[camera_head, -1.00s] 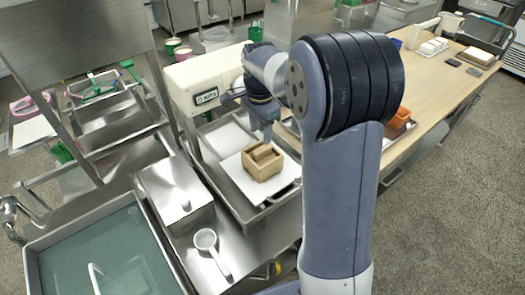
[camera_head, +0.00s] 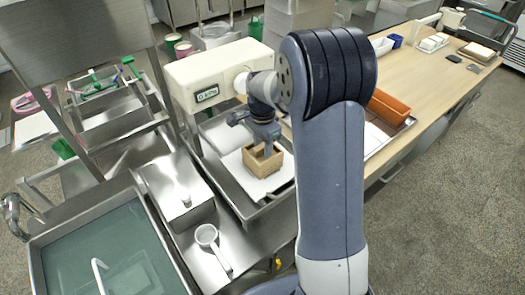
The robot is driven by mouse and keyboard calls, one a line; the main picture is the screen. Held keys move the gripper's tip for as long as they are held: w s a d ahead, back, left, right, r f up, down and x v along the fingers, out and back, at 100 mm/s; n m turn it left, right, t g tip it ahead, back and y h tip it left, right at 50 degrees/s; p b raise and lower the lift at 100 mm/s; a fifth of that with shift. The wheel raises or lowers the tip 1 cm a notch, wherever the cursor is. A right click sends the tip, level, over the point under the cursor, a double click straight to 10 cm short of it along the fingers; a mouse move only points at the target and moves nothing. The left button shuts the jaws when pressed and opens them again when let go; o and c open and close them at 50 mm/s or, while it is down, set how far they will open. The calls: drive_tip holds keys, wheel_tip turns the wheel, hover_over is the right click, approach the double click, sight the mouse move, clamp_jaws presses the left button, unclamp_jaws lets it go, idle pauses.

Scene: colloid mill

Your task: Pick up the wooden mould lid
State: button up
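The wooden mould (camera_head: 262,168) is a small light-brown box on a white sheet in a steel tray. My gripper (camera_head: 266,147) points down over the mould, with its tip at the top opening. The wooden lid sits at the mould's top and is mostly hidden behind my gripper. The fingers are too small and covered to show whether they are open or closed on the lid.
A cream press-like machine (camera_head: 215,75) stands just behind my gripper. A water-filled sink (camera_head: 110,255) and a white ladle (camera_head: 207,236) are at the lower left.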

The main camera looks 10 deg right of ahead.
clamp_jaws()
